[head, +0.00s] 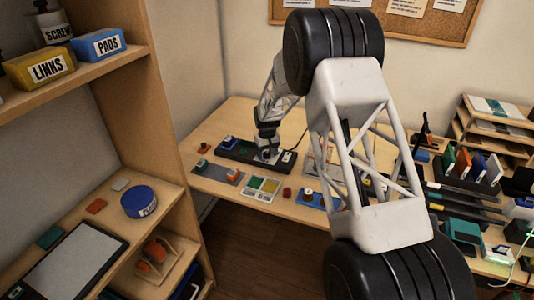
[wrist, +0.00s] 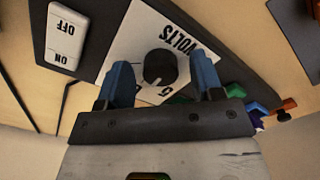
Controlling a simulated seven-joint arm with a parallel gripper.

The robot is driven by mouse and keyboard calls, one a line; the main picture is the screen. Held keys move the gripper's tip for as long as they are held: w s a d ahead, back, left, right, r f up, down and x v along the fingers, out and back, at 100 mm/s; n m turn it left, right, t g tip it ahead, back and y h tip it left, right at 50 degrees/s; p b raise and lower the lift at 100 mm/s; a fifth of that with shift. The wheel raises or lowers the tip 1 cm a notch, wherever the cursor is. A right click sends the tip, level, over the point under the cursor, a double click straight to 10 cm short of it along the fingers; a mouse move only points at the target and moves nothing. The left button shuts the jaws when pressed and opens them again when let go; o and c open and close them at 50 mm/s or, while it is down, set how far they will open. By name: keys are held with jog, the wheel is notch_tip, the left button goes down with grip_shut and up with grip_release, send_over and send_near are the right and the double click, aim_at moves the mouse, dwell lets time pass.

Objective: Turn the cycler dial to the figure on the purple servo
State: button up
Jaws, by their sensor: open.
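The cycler dial (wrist: 159,68) is a round black knob on a white plate (wrist: 128,42) marked VOLTS, with a figure 5 partly showing near my gripper. My gripper (wrist: 162,75) is open, with one blue finger on each side of the dial. I cannot tell whether the fingers touch it. In the head view my gripper (head: 267,152) is down at the dark cycler (head: 232,150) on the table, and the arm hides part of it.
A white ON/OFF switch (wrist: 68,36) sits on the cycler beside the dial plate. Small coloured parts, one orange (wrist: 286,105), lie to the right in the wrist view. A shelf (head: 165,110) stands at left.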

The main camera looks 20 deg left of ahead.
jog(key=c, duration=0.9)
jog(key=shift+m, duration=0.5)
jog(key=m, duration=0.3)
jog(key=shift+m, duration=0.3)
jog(key=m, duration=0.5)
jog(key=shift+a, duration=0.1)
jog(key=o, duration=0.9)
